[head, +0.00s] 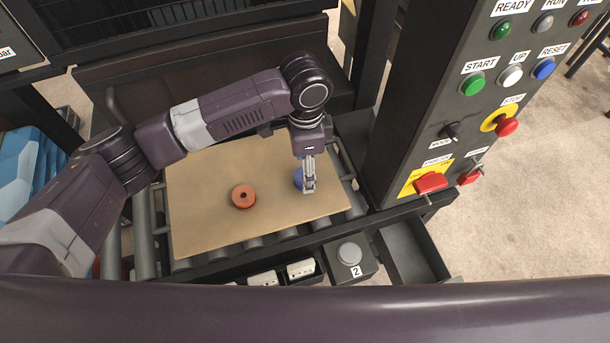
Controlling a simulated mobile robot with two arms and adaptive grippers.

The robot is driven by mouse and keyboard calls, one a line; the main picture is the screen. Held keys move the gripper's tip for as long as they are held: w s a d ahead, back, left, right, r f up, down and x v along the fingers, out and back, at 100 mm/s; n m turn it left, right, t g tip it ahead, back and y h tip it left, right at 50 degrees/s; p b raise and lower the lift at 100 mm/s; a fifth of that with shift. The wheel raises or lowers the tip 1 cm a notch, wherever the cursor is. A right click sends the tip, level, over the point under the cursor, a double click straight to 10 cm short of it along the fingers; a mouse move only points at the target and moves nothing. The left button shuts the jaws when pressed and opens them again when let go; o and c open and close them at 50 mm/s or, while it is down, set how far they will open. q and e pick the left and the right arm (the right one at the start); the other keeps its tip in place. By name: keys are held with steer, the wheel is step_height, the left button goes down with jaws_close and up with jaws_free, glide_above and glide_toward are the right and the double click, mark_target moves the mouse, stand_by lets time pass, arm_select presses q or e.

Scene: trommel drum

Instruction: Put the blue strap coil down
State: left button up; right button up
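The blue strap coil (298,178) is at the right part of a tan board (215,220), mostly hidden behind the fingers of my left gripper (309,189). My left gripper points down at the coil and its fingers look close together. I cannot tell whether they are shut on the coil, or whether the coil touches the board. An orange coil (243,196) lies flat on the board to the left of the gripper. My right gripper is not in view.
The board lies on a roller conveyor (145,235). A control panel (420,110) with buttons and red switches stands close on the right. A grey button box marked 2 (349,255) and an open black tray (408,255) are in front. The board's left part is clear.

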arm_select(q)
steer(key=shift+f, duration=1.2)
steer(key=c, duration=1.2)
steer(key=shift+c, duration=0.5)
steer(key=shift+r, duration=0.15)
